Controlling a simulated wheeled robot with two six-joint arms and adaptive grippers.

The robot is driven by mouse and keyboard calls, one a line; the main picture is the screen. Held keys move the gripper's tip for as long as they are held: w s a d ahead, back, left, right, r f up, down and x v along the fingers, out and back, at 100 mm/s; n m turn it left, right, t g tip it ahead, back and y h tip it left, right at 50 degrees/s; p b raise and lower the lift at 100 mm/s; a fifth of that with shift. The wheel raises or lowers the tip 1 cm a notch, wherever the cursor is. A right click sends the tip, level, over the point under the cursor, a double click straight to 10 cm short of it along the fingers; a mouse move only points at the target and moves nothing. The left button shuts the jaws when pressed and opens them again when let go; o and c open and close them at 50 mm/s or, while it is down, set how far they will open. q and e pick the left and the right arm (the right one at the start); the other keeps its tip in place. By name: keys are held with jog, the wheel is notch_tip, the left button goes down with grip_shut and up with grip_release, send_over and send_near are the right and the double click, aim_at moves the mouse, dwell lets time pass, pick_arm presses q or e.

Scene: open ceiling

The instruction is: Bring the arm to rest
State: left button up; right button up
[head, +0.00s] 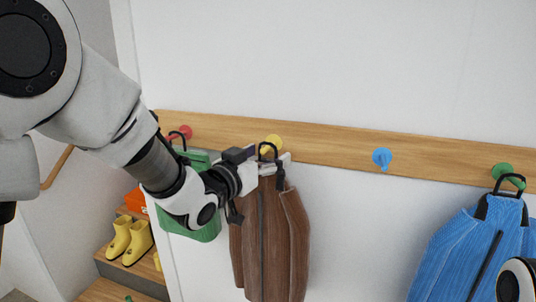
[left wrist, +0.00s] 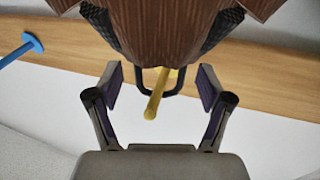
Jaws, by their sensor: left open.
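My left gripper (head: 272,166) is at the yellow peg in the head view, just by the collar of a brown jacket (head: 266,245). The left wrist view shows its two fingers (left wrist: 161,92) apart. The yellow peg (left wrist: 156,95) and the jacket's dark hanging loop (left wrist: 174,88) lie between or just beyond them. The brown jacket (left wrist: 165,28) hangs with its loop around the yellow peg. The head view shows the loop (head: 268,149) in front of the yellow peg (head: 272,142). No finger appears closed on the loop. A small part of my right arm shows at the lower right edge; its gripper is out of view.
A wooden rail (head: 330,148) carries a red peg (head: 186,131), an empty blue peg (head: 382,157) and a green peg (head: 503,171). A blue jacket (head: 455,255) hangs at right; a green item (head: 205,229) hangs at left. Yellow boots (head: 130,240) stand on a shelf.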

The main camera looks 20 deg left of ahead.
pick_arm(q)
jog(key=v, duration=0.7)
notch_tip(320, 180, down, 23)
jog(key=n+g+y+b, duration=0.1)
jog(key=g+b, duration=0.3)
jog(key=shift+w+d+r+b, duration=0.1)
jog(key=shift+b, duration=0.3)
jog(key=s+a+f+n+g+y+b, duration=0.1)
jog(key=s+f+g+b, duration=0.15)
jog(key=f, duration=0.85)
jog(key=s+f+g+b, duration=0.15)
jog(key=s+f, duration=0.25)
jog(key=f, duration=0.7)
jog(key=s+a+f+n+g+y+b, duration=0.1)
jog(key=s+a+f+g+y+b, duration=0.2)
jog(key=s+f+g, duration=0.6)
jog(key=s+a+f+b, duration=0.1)
jog(key=s+f, duration=1)
jog(key=s, duration=0.4)
jog(key=shift+f+n, duration=0.3)
jog(key=shift+f, duration=0.1)
